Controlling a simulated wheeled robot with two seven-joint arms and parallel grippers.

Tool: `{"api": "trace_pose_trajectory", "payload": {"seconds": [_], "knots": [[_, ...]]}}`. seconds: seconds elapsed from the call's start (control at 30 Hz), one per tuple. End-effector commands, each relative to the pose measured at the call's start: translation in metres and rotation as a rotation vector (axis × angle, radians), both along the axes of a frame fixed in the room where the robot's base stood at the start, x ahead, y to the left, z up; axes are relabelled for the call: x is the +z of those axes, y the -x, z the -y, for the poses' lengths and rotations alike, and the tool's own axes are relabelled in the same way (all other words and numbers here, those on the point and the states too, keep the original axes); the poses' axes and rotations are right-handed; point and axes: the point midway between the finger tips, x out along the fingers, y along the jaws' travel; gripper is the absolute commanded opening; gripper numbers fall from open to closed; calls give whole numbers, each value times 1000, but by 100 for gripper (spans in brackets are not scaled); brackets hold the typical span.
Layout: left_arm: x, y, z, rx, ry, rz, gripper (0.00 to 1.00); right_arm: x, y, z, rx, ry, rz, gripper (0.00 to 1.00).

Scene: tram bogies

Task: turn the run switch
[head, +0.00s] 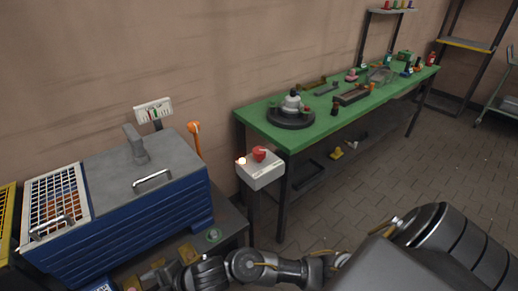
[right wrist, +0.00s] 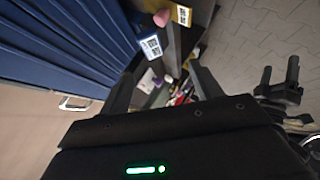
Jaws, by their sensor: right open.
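A white box (head: 261,171) stands on a post between the blue machine (head: 130,225) and the green bench. It carries a red knob (head: 259,153) and a small glowing lamp (head: 241,160). I cannot tell for sure whether this knob is the run switch. My right arm crosses the bottom of the head view from the right, below the box. My right gripper (right wrist: 165,88) shows in the right wrist view with its fingers apart and nothing between them. The machine's blue ribbed side (right wrist: 65,45) is beside it. The gripper appears apart from the red knob.
An orange-topped lever (head: 194,128) and a small gauge panel (head: 153,110) stand behind the machine. The green bench (head: 330,122) with several parts is at right. Small items lie on a low shelf near my arm. A dark two-pronged part (right wrist: 279,88) is unclear. Floor at right is open.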

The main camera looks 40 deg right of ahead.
Motion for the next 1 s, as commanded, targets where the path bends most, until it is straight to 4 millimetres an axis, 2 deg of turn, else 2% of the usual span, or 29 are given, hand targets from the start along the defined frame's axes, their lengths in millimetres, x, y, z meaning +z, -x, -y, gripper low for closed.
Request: {"api": "trace_pose_trajectory", "payload": {"seconds": [0.03, 0.13, 0.17, 0.27, 0.37, 0.4, 0.47, 0.5, 0.57, 0.6, 0.7, 0.8, 0.83, 0.9, 1.0], "knots": [[-8, 6, 0, -1, -2, -14, 64, 12, -10, -9, 132, 68, 81, 64], [-33, 19, -2, -4, -3, -31, 64, 13, -21, -15, 418, 218, 214, 64], [-40, 24, -3, -5, -4, -37, 64, 11, -25, -11, 500, 268, 243, 64], [-63, 42, -5, -9, -6, -54, 64, 6, -45, 23, 748, 442, 306, 64], [-81, 64, -9, -13, -8, -71, 64, 11, -76, 86, 949, 619, 305, 64], [-88, 74, -11, -15, -9, -78, 64, 18, -89, 117, 1015, 686, 287, 64], [-96, 89, -13, -17, -10, -87, 64, 33, -108, 167, 1091, 773, 247, 64], [-101, 98, -15, -18, -10, -92, 64, 46, -119, 198, 1128, 820, 215, 64], [-107, 112, -17, -19, -12, -101, 64, 70, -134, 246, 1164, 882, 163, 64], [-110, 122, -19, -21, -13, -107, 64, 89, -142, 278, 1179, 917, 122, 64], [-115, 145, -24, -24, -15, -120, 64, 141, -154, 353, 1185, 977, 24, 64], [-118, 164, -28, -27, -17, -129, 64, 186, -156, 407, 1167, 1001, -51, 64], [-118, 168, -29, -27, -18, -131, 64, 197, -155, 419, 1158, 1002, -69, 64], [-119, 176, -30, -29, -18, -135, 64, 218, -153, 441, 1143, 1005, -98, 64], [-120, 183, -33, -30, -18, -137, 64, 235, -150, 459, 1127, 1003, -122, 64]]}}
